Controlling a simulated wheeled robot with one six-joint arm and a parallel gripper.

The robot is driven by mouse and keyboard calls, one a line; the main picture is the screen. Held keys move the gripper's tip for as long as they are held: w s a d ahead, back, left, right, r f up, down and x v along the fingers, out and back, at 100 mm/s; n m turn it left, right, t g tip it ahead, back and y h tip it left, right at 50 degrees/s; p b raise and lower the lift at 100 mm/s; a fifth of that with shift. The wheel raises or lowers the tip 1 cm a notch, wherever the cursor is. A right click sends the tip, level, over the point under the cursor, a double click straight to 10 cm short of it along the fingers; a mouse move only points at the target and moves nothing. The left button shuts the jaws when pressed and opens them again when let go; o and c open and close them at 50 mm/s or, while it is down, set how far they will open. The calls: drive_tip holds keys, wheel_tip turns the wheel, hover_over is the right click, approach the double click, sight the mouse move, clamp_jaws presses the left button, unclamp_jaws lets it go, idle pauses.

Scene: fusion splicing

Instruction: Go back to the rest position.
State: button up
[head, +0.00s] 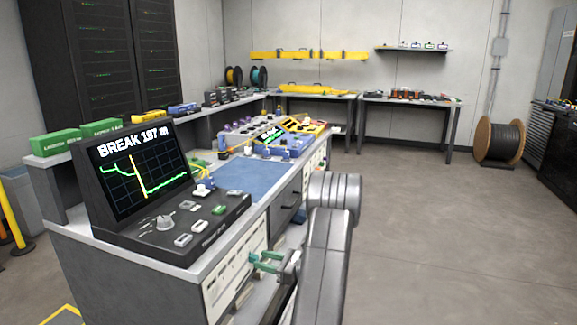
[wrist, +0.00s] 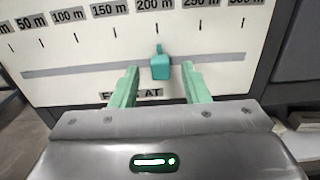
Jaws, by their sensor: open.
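My gripper (wrist: 160,88) has two green fingers and is open in the wrist view. The fingers point at a white scale panel (wrist: 110,40) marked in metres. A small teal slider (wrist: 160,67) sits on the panel's grey track, just under the 200 m mark. It shows between the two fingertips, with a gap on each side, and nothing is held. In the head view my gripper (head: 262,260) is low at the bench's front panel (head: 232,270), and my grey arm stands in front of the bench end. The slider cannot be made out there.
A black console (head: 140,180) reading "BREAK 197 m" stands on the near bench end. A blue mat (head: 248,178) and blue splicing equipment lie beyond it. The floor (head: 440,240) right of my arm is clear. A cable drum (head: 500,140) stands at the far right.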

drive_tip(key=x, duration=0.2)
drive_tip(key=shift+a, duration=0.25)
drive_tip(key=shift+s, duration=0.2)
drive_tip(key=shift+s+r, duration=0.1)
